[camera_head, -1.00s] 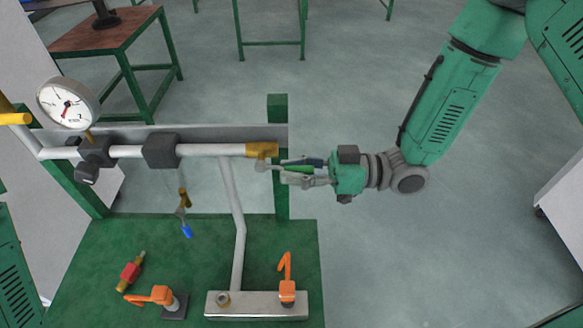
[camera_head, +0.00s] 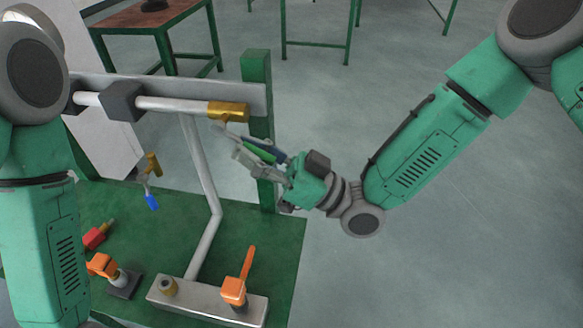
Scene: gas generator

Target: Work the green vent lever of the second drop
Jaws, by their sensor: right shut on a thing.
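The green vent lever (camera_head: 259,153) shows between the fingers of my right gripper (camera_head: 252,152), just below the brass end fitting (camera_head: 229,111) of the grey horizontal pipe (camera_head: 170,104). My right gripper is shut on the lever, and its fingers hide part of it. The lever slants down to the right from the fitting. My left arm (camera_head: 45,230) comes down along the left edge of the view, and its gripper is out of view.
A blue-tipped valve (camera_head: 151,200) hangs below the pipe. On the green bench (camera_head: 270,240) are an orange robot-like fitting (camera_head: 103,266), a red part (camera_head: 94,238) and a metal block (camera_head: 190,300) with an orange handle (camera_head: 234,291). A green post (camera_head: 258,90) stands behind the gripper.

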